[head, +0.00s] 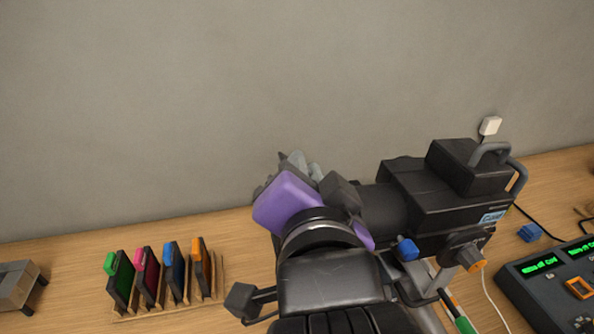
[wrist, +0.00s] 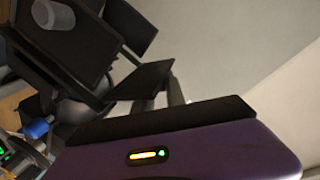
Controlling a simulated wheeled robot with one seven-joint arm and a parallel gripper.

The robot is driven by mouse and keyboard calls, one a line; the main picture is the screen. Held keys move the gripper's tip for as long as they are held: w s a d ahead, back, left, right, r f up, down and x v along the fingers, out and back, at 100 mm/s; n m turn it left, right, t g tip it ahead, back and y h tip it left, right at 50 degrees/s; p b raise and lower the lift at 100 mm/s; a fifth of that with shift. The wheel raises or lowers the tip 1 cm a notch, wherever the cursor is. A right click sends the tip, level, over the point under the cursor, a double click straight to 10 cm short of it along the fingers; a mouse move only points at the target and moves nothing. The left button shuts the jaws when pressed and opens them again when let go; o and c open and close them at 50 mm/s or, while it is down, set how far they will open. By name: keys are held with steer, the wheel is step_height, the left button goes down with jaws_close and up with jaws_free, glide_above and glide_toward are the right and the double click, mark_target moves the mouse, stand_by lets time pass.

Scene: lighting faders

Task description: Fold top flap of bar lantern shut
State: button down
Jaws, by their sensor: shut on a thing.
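The bar lantern (head: 440,200) is a black box-bodied lamp at the right of the head view, with its barrel pointing left. Part of it also shows at the upper left of the wrist view (wrist: 75,40). My gripper (wrist: 160,86), a purple-bodied one, is at the front end of the barrel. In the wrist view its grey fingers are at a dark flat flap (wrist: 138,80), and it is shut on that flap, which stands out at an angle from the lantern front. My arm and the purple housing hide much of the front in the head view, so I cannot tell every flap apart.
A wooden rack (head: 170,307) with several colour-tabbed black frames stands on the bench to the left. A grey box (head: 15,285) is at the far left. A lighting console (head: 555,285) with green displays is at the lower right. A blank wall lies behind.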

steer(key=m, duration=0.1)
steer(key=d+m+y, duration=0.1)
steer(key=m, duration=0.1)
steer(key=d+m+g, duration=0.1)
steer(key=shift+w+d+r+m+y, duration=0.1)
steer(key=shift+w+r+m+y, duration=0.05)
steer(key=shift+w+m+y, duration=0.2)
steer(key=m, duration=0.1)
steer(key=d+m+y, duration=0.1)
steer(key=m+p, duration=0.1)
steer(key=shift+w+d+f+g, duration=0.2)
steer(key=shift+d+f+g, duration=0.05)
steer(key=shift+g, duration=0.05)
steer(key=shift+f+m+y, duration=0.1)
steer(key=shift+m+y, duration=0.15)
steer(key=shift+m, duration=0.1)
steer(key=c, duration=1.4)
jaws_free()
steer(key=shift+o, duration=0.2)
